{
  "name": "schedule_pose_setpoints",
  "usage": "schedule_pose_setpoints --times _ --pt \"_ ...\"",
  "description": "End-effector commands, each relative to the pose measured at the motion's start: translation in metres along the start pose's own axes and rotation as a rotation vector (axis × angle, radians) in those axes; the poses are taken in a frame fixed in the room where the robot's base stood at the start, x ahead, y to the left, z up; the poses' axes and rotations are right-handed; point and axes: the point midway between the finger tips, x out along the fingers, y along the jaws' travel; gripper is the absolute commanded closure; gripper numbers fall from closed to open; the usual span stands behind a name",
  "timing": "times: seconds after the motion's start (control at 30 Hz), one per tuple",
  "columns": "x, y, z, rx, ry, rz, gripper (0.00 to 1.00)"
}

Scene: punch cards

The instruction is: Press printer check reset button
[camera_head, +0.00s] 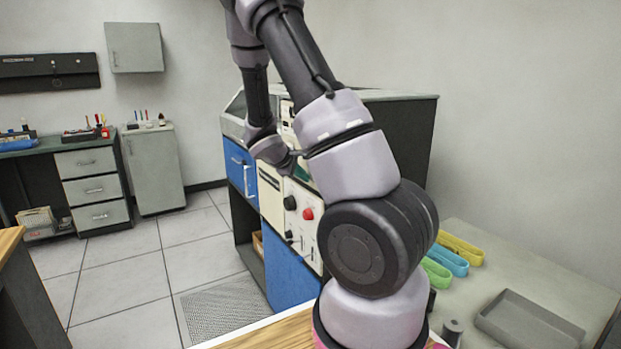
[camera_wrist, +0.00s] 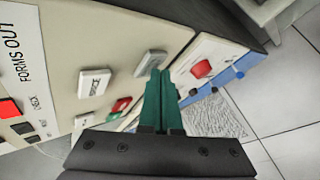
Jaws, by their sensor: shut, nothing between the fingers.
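In the wrist view, my gripper (camera_wrist: 160,72) has dark green fingers that are shut together and empty. Its tips are beside a grey button (camera_wrist: 150,62) on the cream printer panel (camera_wrist: 130,30); I cannot tell whether they touch it. A white button (camera_wrist: 94,82) with small dark lettering sits to the left on the same panel; its lettering is too blurred to read surely. In the head view, the machine's cream panel (camera_head: 271,200) is partly behind my arm, which hides most of its buttons and much of my gripper.
In the wrist view, a red-and-green control (camera_wrist: 120,106) and another white button (camera_wrist: 83,120) are near the fingers. A lit red square (camera_wrist: 9,108) is at far left. A red knob (camera_wrist: 201,68) is on the neighbouring white panel. The tiled floor (camera_wrist: 290,90) is clear.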

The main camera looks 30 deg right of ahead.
Motion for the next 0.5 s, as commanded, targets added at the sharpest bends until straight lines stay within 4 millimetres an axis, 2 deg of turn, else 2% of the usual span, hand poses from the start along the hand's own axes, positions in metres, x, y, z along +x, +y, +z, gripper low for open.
schedule_pose_setpoints --times 0.5 --pt "0.0037 0.0027 0.0027 0.000 -0.001 0.000 1.00"
